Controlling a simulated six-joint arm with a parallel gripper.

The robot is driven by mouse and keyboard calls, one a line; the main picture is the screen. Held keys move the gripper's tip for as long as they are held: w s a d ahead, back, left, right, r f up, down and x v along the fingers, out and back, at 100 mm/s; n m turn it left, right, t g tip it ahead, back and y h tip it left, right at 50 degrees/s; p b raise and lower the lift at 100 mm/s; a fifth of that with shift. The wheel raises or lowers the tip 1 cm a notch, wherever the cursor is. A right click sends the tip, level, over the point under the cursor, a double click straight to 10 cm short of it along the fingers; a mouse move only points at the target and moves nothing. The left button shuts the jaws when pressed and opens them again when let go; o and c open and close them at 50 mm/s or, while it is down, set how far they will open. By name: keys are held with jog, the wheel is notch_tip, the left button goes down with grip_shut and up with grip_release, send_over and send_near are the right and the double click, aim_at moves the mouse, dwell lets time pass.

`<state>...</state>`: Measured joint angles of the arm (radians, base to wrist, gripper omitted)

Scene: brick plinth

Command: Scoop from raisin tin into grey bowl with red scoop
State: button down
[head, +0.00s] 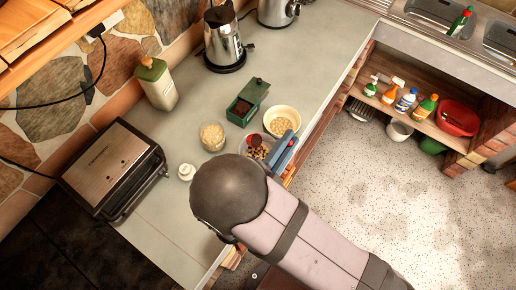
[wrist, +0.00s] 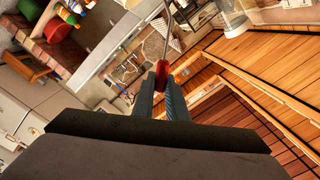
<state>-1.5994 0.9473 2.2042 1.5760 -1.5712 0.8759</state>
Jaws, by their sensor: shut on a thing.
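The raisin tin (head: 241,109) is a green box with dark contents, standing open on the counter. The grey bowl (head: 243,147) stands nearer to my arm, partly hidden, with yellowish and dark bits in it. My gripper (head: 284,148), with blue-grey fingers, is beside the bowl's right edge. A dark red part of the scoop (head: 257,152) shows over the bowl; whether it holds anything is unclear. In the wrist view my gripper (wrist: 163,80) is shut on the scoop's red handle (wrist: 162,70), and a thin metal shaft runs up from it.
A cream bowl of pale flakes (head: 282,122) and a glass jar (head: 212,136) stand close by. A grill press (head: 115,165), a white-green canister (head: 156,83) and a kettle (head: 225,42) are further left and back.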

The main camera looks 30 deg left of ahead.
jog(key=d+f+m+b, duration=0.4)
jog(key=f+m+b, duration=0.7)
jog(key=b, duration=0.7)
dwell(2.0)
